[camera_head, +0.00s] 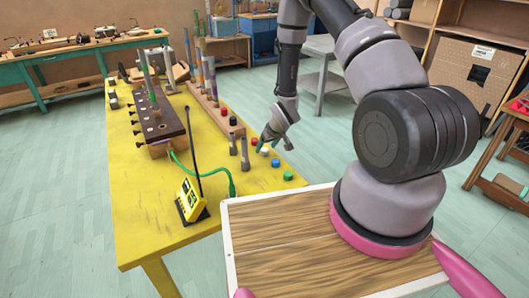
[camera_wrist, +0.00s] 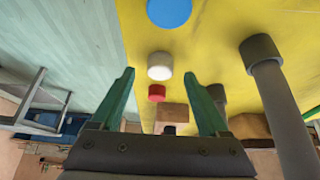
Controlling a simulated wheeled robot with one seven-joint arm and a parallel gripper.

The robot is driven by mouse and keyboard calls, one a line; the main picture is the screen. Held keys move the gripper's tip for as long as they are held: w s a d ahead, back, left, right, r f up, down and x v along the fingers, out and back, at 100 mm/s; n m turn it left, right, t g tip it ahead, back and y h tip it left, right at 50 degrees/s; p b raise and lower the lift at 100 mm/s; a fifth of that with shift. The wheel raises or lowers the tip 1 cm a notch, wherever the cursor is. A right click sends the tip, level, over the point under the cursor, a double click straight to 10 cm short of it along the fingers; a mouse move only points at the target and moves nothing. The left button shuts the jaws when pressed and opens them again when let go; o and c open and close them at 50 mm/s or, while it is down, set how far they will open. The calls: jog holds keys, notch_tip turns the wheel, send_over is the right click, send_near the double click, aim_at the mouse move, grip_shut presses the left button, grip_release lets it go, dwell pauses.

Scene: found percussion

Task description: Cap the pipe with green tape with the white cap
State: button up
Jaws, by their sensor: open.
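The white cap (camera_wrist: 160,66) is on the yellow table in the wrist view, framed between my fingertips but apart from them. In the head view it is small and close to my fingers. My gripper (camera_wrist: 160,74) is open and empty; in the head view my gripper (camera_head: 267,141) hangs low over the row of caps. Several upright pipes (camera_head: 212,80) stand in a wooden base (camera_head: 215,112) in the head view, with coloured bands. I cannot tell for certain which one has green tape.
A red cap (camera_wrist: 156,92) and a blue cap (camera_wrist: 170,10) flank the white one. A green cap (camera_head: 288,175) sits nearer the front edge. Short grey pipes (camera_head: 244,153) stand just left of my gripper. A yellow device (camera_head: 190,198) with an antenna stands at front left.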

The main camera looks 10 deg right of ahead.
jog(key=shift+x, duration=0.95)
grip_shut()
jog(key=shift+r, duration=0.15)
